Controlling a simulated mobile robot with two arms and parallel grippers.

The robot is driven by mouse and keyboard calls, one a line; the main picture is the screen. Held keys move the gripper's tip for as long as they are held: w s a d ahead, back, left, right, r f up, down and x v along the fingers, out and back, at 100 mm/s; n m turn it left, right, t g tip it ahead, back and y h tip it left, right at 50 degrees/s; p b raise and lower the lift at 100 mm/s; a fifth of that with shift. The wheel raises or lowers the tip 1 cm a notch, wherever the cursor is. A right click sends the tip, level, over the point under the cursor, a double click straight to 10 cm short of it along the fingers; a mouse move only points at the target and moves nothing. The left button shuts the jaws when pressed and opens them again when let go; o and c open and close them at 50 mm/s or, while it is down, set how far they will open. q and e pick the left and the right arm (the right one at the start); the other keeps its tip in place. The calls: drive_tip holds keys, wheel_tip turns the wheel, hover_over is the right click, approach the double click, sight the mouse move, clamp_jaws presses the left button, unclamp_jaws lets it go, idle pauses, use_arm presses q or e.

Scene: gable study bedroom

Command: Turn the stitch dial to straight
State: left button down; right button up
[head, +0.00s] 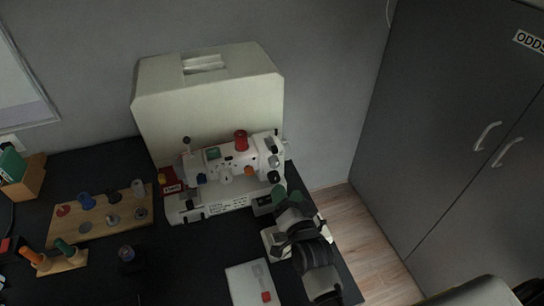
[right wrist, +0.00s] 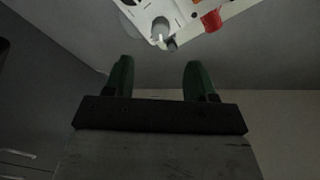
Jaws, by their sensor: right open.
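A white sewing machine (head: 215,164) stands on the dark desk. My right gripper (head: 283,196) is open, with green fingertips, just below the machine's right end. In the right wrist view its fingers (right wrist: 160,70) are apart and empty, with a grey knob (right wrist: 161,26) beyond them. My left gripper is out of view.
A cream machine cover (head: 207,105) stands behind the machine. A wooden board of bobbins (head: 100,213) and a small wooden stand (head: 58,263) are at left. A pale box (head: 250,284) lies in front. Grey cabinets (head: 450,120) stand at right.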

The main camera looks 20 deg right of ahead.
sight(276, 166)
drive_tip(key=w+p, duration=0.1)
drive_tip(key=w, duration=0.9)
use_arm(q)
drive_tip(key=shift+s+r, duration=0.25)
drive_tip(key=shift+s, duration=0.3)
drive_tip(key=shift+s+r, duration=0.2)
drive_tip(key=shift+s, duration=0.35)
use_arm(e)
drive_tip(key=shift+r, duration=0.1)
drive_tip(key=c, duration=0.9)
